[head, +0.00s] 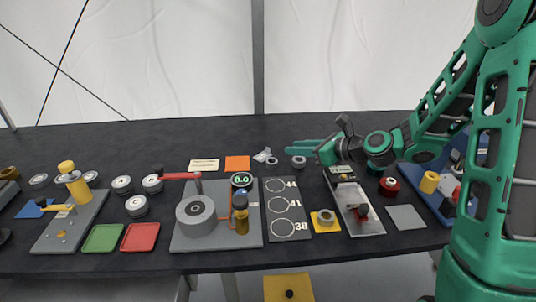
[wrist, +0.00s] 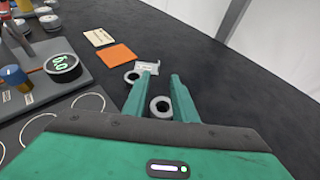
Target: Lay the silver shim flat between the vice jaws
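My gripper (head: 291,149) is open and empty above the back of the table, its fingers pointing left. In the wrist view, the fingers (wrist: 162,78) stand apart with a grey ring (wrist: 160,105) showing between them, below. A small silver, irregular piece (head: 265,155) lies flat beyond the fingertips and also shows in the wrist view (wrist: 147,68); I cannot tell whether it is the shim. A flat grey square (head: 406,217) lies at the right front. A long metal fixture (head: 355,205) with a red part may be the vice; its jaws are not clear.
A second grey ring (head: 272,161) lies near the silver piece. An orange card (head: 237,163) and a cream card (head: 204,165) lie left of it. A black board with white circles (head: 287,208) and a gauge stand (head: 217,235) occupy the middle. A blue fixture (head: 432,196) stands right.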

